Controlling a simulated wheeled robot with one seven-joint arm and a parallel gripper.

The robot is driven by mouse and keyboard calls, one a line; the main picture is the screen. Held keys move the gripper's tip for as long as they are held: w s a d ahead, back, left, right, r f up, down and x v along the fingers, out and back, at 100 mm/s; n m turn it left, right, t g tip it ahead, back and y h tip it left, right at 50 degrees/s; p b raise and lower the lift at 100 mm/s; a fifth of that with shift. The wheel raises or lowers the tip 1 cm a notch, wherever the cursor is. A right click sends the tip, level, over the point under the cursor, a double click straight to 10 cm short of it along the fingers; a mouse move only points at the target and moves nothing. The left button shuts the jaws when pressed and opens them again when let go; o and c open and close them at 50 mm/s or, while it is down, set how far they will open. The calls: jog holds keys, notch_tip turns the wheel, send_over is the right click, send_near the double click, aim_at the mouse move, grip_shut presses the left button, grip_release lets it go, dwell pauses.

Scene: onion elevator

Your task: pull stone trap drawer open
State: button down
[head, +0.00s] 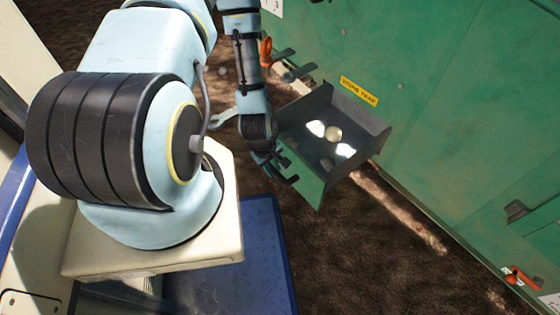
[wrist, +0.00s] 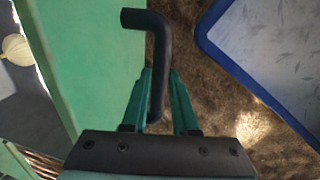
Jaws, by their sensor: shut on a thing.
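The stone trap drawer (head: 373,152) stands out from the green machine wall, below a yellow "STONE TRAP" label (head: 359,91). It is a grey open-topped box with a green front panel (head: 311,187). A pale round object (head: 333,132) and a few dimmer lumps lie inside. The black bent handle (wrist: 150,20) is on the outside of the front panel (wrist: 95,60). My gripper (wrist: 160,80) is shut on the handle, one teal finger on each side of the bar. In the head view my gripper (head: 270,165) is at the front panel, its fingertips partly hidden.
The green machine wall (head: 460,120) fills the right side. An orange-handled part (head: 265,50) is above the drawer, and another orange latch (head: 520,278) is at lower right. A blue-edged platform (head: 262,240) lies below the drawer. Brown ground (head: 370,260) is clear at lower middle.

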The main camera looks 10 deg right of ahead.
jog(key=shift+a, duration=0.1)
dwell(0.3)
jog(key=c, duration=0.7)
grip_release()
jog(key=r+p, duration=0.1)
jog(key=r, duration=0.2)
jog(key=a+r+p, duration=0.1)
jog(key=r, duration=0.3)
jog(key=s+a+r+p, duration=0.1)
jog(key=r, duration=0.2)
jog(key=shift+s+r, duration=0.1)
jog(key=shift+r, duration=0.2)
